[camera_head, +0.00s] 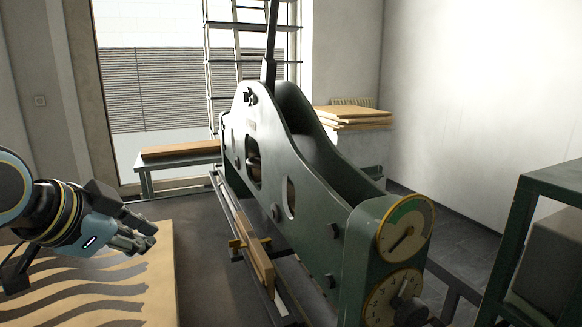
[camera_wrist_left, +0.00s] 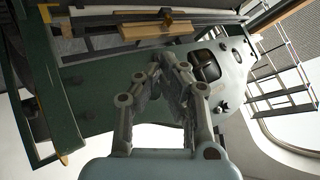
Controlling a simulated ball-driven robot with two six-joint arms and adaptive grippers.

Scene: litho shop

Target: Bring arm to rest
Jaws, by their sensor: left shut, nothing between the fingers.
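My left gripper (camera_head: 146,238) comes in from the left in the head view, above a pale board with wavy dark stripes (camera_head: 160,290). Its fingers are together and hold nothing. In the left wrist view the gripper's fingers (camera_wrist_left: 172,62) point toward the green press, which lies behind them. My right gripper is in neither view.
A large dark green press (camera_head: 310,185) with two round dials (camera_head: 405,228) fills the middle. A wooden bar (camera_head: 256,255) lies along its rail. A low bench (camera_head: 180,158) stands by the window. A green metal frame (camera_head: 520,220) is at the right. Grey floor shows between board and press.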

